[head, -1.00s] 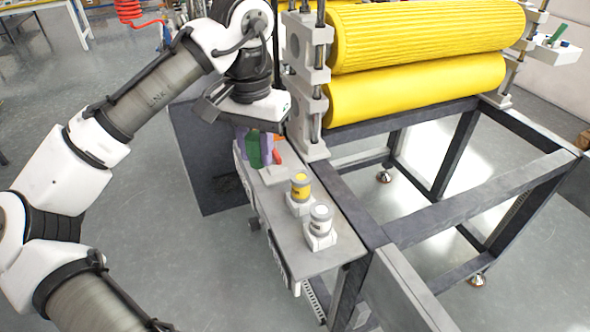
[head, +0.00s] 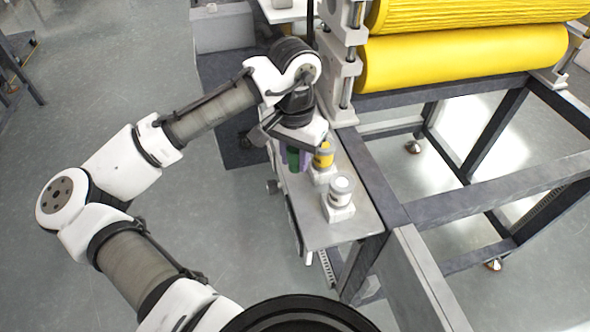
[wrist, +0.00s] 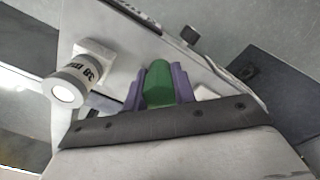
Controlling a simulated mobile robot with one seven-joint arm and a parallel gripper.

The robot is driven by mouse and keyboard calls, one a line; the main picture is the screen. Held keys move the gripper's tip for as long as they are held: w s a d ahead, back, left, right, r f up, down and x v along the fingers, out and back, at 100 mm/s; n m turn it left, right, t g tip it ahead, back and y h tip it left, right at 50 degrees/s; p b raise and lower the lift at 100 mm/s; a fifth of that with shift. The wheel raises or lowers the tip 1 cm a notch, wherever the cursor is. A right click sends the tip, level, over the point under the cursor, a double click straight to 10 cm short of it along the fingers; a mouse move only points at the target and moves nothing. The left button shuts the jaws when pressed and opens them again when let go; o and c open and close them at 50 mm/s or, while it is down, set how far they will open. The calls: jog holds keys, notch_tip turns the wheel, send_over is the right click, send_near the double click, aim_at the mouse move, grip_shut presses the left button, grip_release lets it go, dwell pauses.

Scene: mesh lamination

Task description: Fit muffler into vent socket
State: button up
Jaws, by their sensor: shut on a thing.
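My gripper (head: 294,158) has purple fingers shut on a green rounded piece, which I take for the muffler (head: 293,160). In the wrist view the muffler (wrist: 160,84) sits between both fingers (wrist: 158,90). The gripper points down above the narrow grey shelf, left of the yellow-topped canister (head: 324,155). A pale block (wrist: 206,92), possibly the vent socket, shows partly beside the right finger in the wrist view. Its opening is hidden. I cannot tell whether the muffler touches anything.
A white-topped canister (head: 341,188) stands on a pale base nearer the front of the grey shelf (head: 315,232). It also shows at left in the wrist view (wrist: 72,85). Yellow rollers (head: 460,58) and their dark frame (head: 470,183) are to the right. Floor is open at left.

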aim_at(295, 185)
jog(key=shift+f, duration=2.6)
jog(key=shift+f, duration=0.2)
jog(key=o, duration=1)
jog(key=shift+r, duration=0.15)
